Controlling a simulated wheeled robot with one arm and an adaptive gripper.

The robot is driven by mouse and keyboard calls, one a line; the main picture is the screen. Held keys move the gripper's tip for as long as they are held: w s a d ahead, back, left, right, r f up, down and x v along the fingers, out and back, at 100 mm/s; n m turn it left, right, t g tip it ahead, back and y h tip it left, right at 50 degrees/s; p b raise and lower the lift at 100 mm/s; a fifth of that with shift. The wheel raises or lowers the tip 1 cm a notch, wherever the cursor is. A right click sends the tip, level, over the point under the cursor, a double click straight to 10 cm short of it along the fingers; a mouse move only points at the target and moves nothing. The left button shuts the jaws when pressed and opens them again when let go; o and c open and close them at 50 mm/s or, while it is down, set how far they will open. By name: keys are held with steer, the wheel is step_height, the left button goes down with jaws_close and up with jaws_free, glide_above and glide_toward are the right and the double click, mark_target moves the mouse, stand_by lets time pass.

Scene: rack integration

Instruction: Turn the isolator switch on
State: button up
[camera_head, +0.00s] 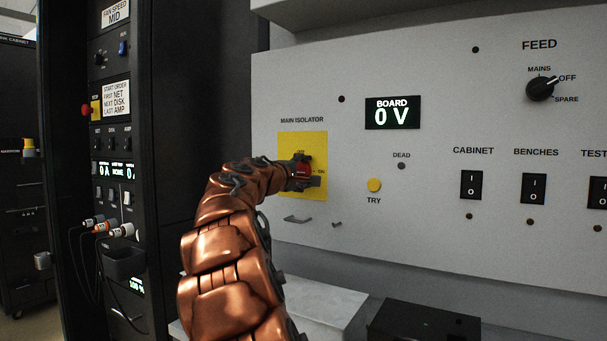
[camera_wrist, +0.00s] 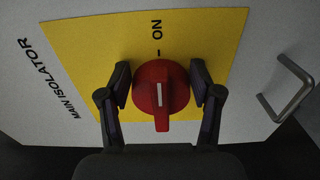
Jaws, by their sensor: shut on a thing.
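The main isolator is a red rotary knob (camera_wrist: 160,90) on a yellow plate (camera_wrist: 85,40). In the wrist view, its white line lies in line with the ON tick; the OFF mark is not seen there. My gripper (camera_wrist: 163,88) has a dark finger on each side of the knob and is shut on it. In the head view, the yellow plate (camera_head: 289,142) is at the panel's left. My gripper (camera_head: 305,178) reaches the red knob (camera_head: 301,168) and partly hides it. The board display (camera_head: 392,113) reads 0 V.
A yellow TRY button (camera_head: 374,185), a grey DEAD lamp (camera_head: 402,166), a FEED selector (camera_head: 541,89) and black rocker switches (camera_head: 471,185) are to the right. A metal handle (camera_wrist: 297,86) stands out near the plate. A dark rack (camera_head: 150,120) rises at the left.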

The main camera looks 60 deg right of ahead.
steer(key=o, duration=1.2)
steer(key=shift+c, duration=0.2)
steer(key=shift+a, duration=0.1)
steer(key=a, duration=1.1)
steer(key=shift+s+a, duration=0.25)
steer(key=shift+a, duration=0.15)
